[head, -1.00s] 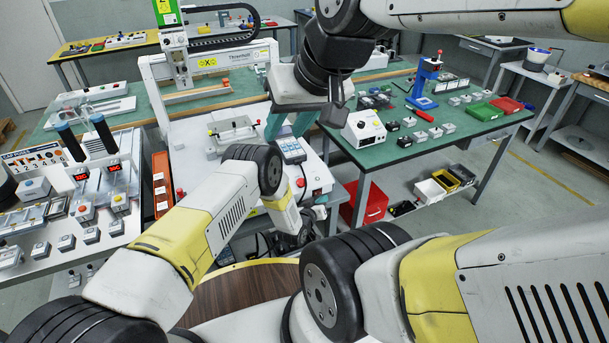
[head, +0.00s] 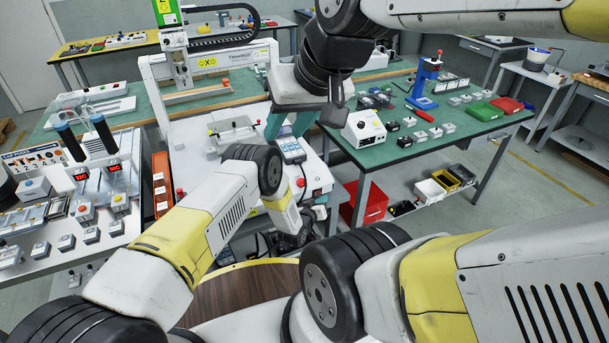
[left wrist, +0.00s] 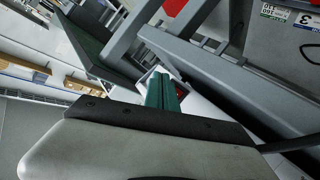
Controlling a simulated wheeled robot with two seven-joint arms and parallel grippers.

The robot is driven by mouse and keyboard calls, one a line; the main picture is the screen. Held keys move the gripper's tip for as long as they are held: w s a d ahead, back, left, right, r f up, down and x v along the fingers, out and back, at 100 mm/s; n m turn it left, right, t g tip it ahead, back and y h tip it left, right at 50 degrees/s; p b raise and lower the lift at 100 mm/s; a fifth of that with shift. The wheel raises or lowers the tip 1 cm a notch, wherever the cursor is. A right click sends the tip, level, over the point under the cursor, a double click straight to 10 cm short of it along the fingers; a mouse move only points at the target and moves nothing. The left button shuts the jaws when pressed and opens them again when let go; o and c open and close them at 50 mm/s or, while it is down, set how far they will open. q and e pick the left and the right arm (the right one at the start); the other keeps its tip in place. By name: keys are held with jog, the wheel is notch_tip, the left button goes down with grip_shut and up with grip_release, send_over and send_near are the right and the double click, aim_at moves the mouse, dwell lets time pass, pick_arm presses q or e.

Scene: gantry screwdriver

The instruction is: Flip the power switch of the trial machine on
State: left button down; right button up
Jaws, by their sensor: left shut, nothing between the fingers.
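The trial machine appears to be the white gantry screwdriver (head: 205,65), standing on the green bench in the head view. A red button (head: 317,193) shows at its front right. In the left wrist view my left gripper (left wrist: 162,92) has its green fingers shut together with nothing between them. A small dark part with red (left wrist: 180,93), possibly the switch, shows just beside the fingertips; I cannot tell whether they touch. In the head view my left wrist hangs low in front of the machine, fingers hidden. My right gripper (head: 289,125) is open, its green fingers apart above the bench.
A white control box (head: 363,128) stands on the right green bench (head: 440,150). A red bin (head: 365,203) sits below it. Grey frame bars (left wrist: 215,75) run close past my left fingers.

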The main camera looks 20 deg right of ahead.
pick_arm(q)
jog(key=shift+w, duration=0.1)
dwell(0.7)
jog(key=shift+w, duration=0.35)
jog(key=shift+w, duration=0.3)
dwell(0.6)
jog(key=shift+s, duration=0.15)
jog(key=shift+s, duration=0.6)
jog(key=s, duration=0.5)
jog(key=shift+a, duration=0.15)
dwell(0.5)
